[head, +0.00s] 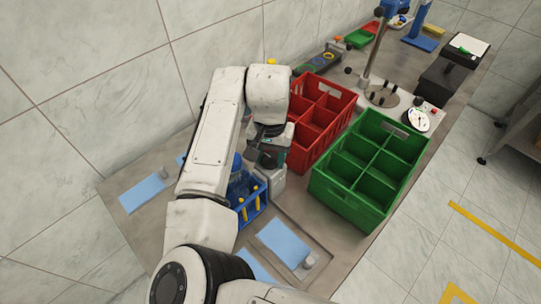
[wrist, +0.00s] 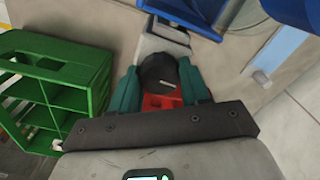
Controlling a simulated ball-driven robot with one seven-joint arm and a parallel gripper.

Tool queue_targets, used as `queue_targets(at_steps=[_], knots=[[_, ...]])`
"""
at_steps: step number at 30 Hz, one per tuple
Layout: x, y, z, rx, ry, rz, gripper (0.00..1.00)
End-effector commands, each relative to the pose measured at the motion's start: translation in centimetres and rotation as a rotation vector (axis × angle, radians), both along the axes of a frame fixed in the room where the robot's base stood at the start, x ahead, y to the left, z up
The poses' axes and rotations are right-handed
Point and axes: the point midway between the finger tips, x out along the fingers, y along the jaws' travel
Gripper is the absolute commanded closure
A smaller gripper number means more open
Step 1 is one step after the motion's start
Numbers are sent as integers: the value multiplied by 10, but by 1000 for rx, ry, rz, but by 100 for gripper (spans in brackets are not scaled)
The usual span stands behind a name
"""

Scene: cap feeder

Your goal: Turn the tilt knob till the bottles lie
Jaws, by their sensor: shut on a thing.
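The tilt knob (wrist: 158,72) is a round black knob with a pale mark on its face, on a grey block (wrist: 160,38). My gripper (wrist: 160,88) is shut on it, with one teal finger on each side. In the head view my gripper (head: 266,150) is at the grey block (head: 272,182), and the fingers mostly hide the knob. A blue cradle (head: 256,208) with yellow parts stands beside the block. A blue bottle (head: 239,184) shows there, partly behind my arm; I cannot tell its exact tilt. The cradle also shows in the wrist view (wrist: 205,18).
A red crate (head: 345,95) and a green crate (head: 345,197), both with empty compartments, stand to the right of my gripper. Light blue pads (head: 283,243) lie in front and at the left (head: 142,194). A column stand (head: 376,45) is farther back.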

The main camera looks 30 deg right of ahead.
Motion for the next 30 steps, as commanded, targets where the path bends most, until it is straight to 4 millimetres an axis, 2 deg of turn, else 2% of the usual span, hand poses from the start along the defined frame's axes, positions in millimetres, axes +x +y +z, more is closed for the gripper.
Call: queue_targets(at_steps=[1, 4, 8, 24, 30], knots=[[0, 0, 0, 0, 0, 0, 75], [0, 0, 0, 1, -1, 0, 85], [0, 0, 0, 0, 0, -27, 85], [1, 0, -1, 2, -1, -669, 85], [1, 1, 0, 2, -2, -834, 85]])
